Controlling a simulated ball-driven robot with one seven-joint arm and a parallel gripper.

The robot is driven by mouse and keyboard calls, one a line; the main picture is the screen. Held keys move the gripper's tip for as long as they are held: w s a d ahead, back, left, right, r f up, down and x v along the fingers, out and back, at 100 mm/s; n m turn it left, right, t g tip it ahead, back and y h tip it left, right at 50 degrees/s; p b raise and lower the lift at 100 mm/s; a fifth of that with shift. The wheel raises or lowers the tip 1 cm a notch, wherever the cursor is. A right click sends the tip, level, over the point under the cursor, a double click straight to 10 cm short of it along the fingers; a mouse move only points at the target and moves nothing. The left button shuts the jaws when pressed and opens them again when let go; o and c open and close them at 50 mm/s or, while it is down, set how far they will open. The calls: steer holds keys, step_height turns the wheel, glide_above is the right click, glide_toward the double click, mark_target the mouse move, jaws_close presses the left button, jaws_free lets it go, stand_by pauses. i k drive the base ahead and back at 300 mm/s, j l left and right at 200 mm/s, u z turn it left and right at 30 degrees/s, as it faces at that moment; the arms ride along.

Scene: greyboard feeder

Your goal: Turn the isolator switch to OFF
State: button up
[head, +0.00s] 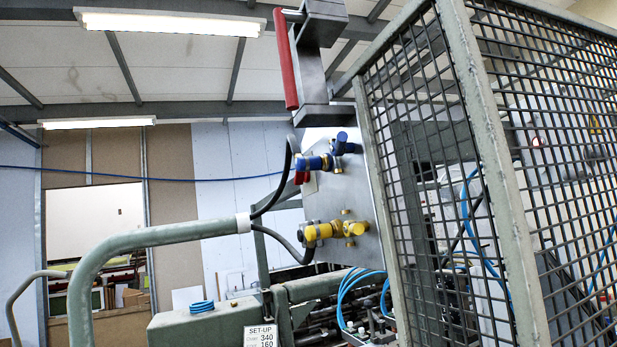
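No part that I can make out as my gripper shows in the head view. I cannot pick out the isolator switch or an OFF mark for certain. A long red handle (286,60) on a grey metal bracket (314,117) stands at the top middle, beside the guard's upper corner. Below it, a metal plate (345,205) carries a blue valve (318,163) and a yellow valve (322,232) with black hoses. A small red part (301,178) hangs by the blue valve.
A mesh guard (440,150) with a grey-green frame fills the right side, with machinery behind it. A bent green rail (140,238) crosses the lower left. A SET-UP sign (265,335) and blue hoses (355,290) are at the bottom.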

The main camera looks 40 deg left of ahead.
mark_target(300, 177)
steer(key=i+j, duration=0.1)
steer(key=j, duration=0.3)
steer(key=i+j+z, duration=0.1)
steer(key=j, duration=0.3)
steer(key=i+j, duration=0.1)
steer(key=j, duration=0.3)
steer(key=i+j+z, duration=0.1)
steer(key=j, duration=0.35)
